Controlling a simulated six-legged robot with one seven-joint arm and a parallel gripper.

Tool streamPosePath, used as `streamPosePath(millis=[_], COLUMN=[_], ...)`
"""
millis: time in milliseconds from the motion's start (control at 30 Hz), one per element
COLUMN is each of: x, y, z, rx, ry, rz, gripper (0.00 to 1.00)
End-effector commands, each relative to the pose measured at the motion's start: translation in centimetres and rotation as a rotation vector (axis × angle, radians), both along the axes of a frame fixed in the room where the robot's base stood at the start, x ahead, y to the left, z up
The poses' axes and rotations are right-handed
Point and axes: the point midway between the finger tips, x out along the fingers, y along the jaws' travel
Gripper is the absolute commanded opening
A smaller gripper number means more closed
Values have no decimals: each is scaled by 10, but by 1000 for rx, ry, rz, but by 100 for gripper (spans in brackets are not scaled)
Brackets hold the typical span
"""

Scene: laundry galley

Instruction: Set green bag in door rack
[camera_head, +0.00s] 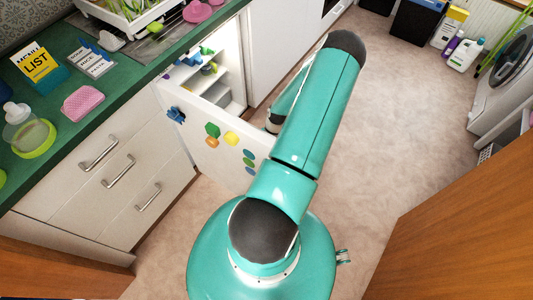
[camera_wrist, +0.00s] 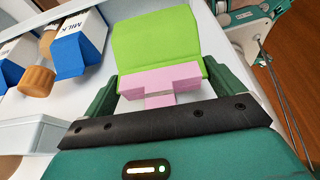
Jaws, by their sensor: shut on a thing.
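The green bag (camera_wrist: 155,42) is bright lime green and fills the top middle of the wrist view. My gripper (camera_wrist: 160,88) is shut on it, with a finger on each side and pink pieces at its near end. In the head view the bag and my gripper are hidden, and my arm reaches over beside the open fridge door (camera_head: 225,165). The door's outer face, with several coloured magnets, faces the camera. I cannot make out the door rack for certain; white surfaces lie beside the bag in the wrist view.
Milk cartons (camera_wrist: 80,42) and a brown-capped bottle (camera_wrist: 38,80) lie left of the bag in the wrist view. A pale ledge (camera_wrist: 28,140) is at lower left. The green counter (camera_head: 118,75) stands left of the fridge.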

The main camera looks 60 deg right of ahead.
Motion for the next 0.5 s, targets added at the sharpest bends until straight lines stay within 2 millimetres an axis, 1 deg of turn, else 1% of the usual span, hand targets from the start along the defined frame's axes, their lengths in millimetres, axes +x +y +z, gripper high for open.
streamPosePath(millis=[267,367,500], x=[0,0,1], y=[1,2,2], z=[0,-5,-18], rx=[2,3,3], ry=[-1,-1,-1], rz=[0,-1,-1], gripper=[52,52,52])
